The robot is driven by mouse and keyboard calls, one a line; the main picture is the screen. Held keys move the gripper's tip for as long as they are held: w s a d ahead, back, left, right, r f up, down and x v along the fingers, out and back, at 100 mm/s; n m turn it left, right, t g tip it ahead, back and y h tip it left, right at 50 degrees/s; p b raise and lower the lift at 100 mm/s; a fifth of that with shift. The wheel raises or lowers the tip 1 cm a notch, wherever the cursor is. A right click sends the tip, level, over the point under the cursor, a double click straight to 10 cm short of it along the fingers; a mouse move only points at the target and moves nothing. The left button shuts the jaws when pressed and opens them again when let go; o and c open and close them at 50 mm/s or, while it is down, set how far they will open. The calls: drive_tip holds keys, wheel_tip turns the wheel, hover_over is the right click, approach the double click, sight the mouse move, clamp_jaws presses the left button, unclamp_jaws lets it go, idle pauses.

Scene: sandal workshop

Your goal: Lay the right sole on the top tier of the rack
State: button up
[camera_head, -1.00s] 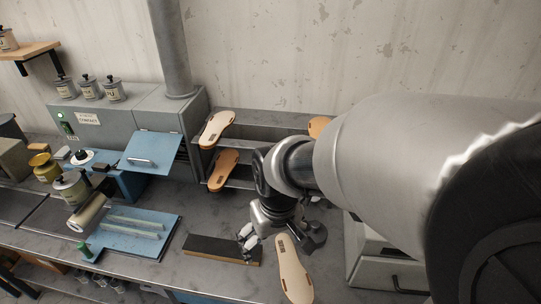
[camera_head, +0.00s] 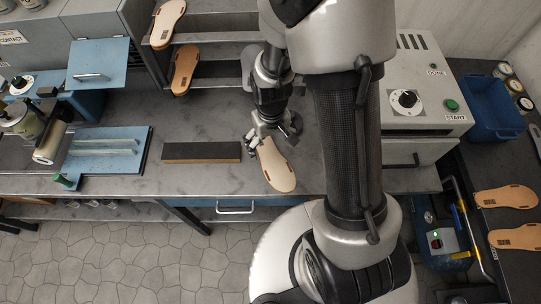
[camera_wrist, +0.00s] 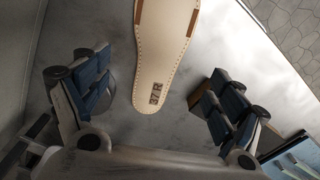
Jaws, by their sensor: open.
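The right sole (camera_head: 279,169), pale cream and stamped "37 R", lies on the grey bench near its front edge. In the wrist view the sole (camera_wrist: 160,55) lies lengthwise between the two blue-padded fingers, with its stamped end towards my palm. My gripper (camera_head: 268,136) is open just above the sole's far end; clear gaps show on both sides in the wrist view (camera_wrist: 155,85). The grey tiered rack (camera_head: 222,37) stands behind at the back of the bench. A cream sole (camera_head: 166,20) rests on its left upper part, a tan sole (camera_head: 184,68) below. My arm hides the rack's right part.
A dark block (camera_head: 201,152) lies left of the sole. A blue plate (camera_head: 105,151) is farther left. A white machine (camera_head: 412,90) stands right of my arm. A blue bin (camera_head: 490,105) and two tan soles (camera_head: 507,196) are on the right side bench.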

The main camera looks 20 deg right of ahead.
sight(270, 156)
drive_tip(key=f, duration=0.2)
drive_tip(key=f+b, duration=0.1)
drive_tip(key=f, duration=0.1)
drive_tip(key=w+f, duration=0.1)
drive_tip(key=f, duration=0.2)
drive_tip(key=shift+b, duration=0.3)
drive_tip(key=shift+c, duration=0.2)
drive_tip(key=shift+s, duration=0.1)
drive_tip(key=c, duration=1.2)
drive_tip(key=shift+r, duration=0.15)
wheel_tip(270, 156, up, 20)
drive_tip(key=p, duration=0.4)
